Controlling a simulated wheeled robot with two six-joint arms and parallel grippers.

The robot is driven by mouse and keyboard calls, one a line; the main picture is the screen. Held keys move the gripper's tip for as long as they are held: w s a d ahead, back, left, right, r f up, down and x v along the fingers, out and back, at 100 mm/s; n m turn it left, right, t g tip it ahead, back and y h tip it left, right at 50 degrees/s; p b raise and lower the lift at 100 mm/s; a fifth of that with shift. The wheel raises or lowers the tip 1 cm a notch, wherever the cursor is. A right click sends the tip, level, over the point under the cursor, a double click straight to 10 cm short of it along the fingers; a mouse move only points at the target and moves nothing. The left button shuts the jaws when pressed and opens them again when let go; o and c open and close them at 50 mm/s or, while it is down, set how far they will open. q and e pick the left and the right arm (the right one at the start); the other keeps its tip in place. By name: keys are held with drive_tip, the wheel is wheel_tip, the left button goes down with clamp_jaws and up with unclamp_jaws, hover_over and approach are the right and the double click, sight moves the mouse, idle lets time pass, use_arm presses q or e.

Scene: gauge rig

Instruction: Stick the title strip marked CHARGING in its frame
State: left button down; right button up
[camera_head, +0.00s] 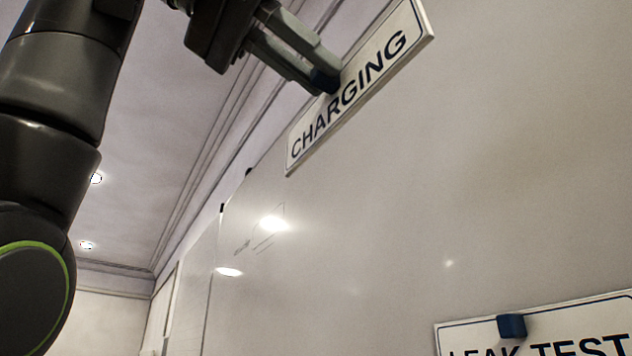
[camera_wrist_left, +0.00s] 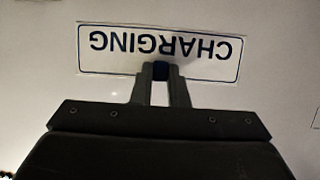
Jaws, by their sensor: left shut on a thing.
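The title strip marked CHARGING (camera_head: 362,84) is a white plate with dark letters and a blue border line. It is at the top of the head view, tilted in the picture, against or close to the whiteboard (camera_head: 420,200). In the left wrist view the strip (camera_wrist_left: 200,48) is upside down across the upper middle. My left gripper (camera_head: 325,80) is shut on the strip's small blue grip block (camera_wrist_left: 160,70), at the strip's edge. I cannot tell whether the strip touches the board. No frame outline can be made out clearly around it. My right gripper is not in view.
A second strip marked LEAK TEST (camera_head: 560,330) with a blue grip block (camera_head: 511,326) is at the lower right of the head view, cut off by the picture edge. The board between the two strips is bare, with light reflections. Faint marks show at its left.

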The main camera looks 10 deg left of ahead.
use_arm(q)
drive_tip(key=shift+s+a+b, duration=0.7)
drive_tip(key=shift+a+b, duration=0.05)
drive_tip(key=shift+a, duration=0.2)
drive_tip(key=shift+s+a+b, duration=0.45)
drive_tip(key=shift+s+a, duration=0.3)
drive_tip(key=shift+a, duration=0.2)
drive_tip(key=shift+s+a+b, duration=0.45)
drive_tip(key=shift+s+a, duration=0.3)
drive_tip(key=shift+a, duration=0.2)
drive_tip(key=shift+w, duration=0.1)
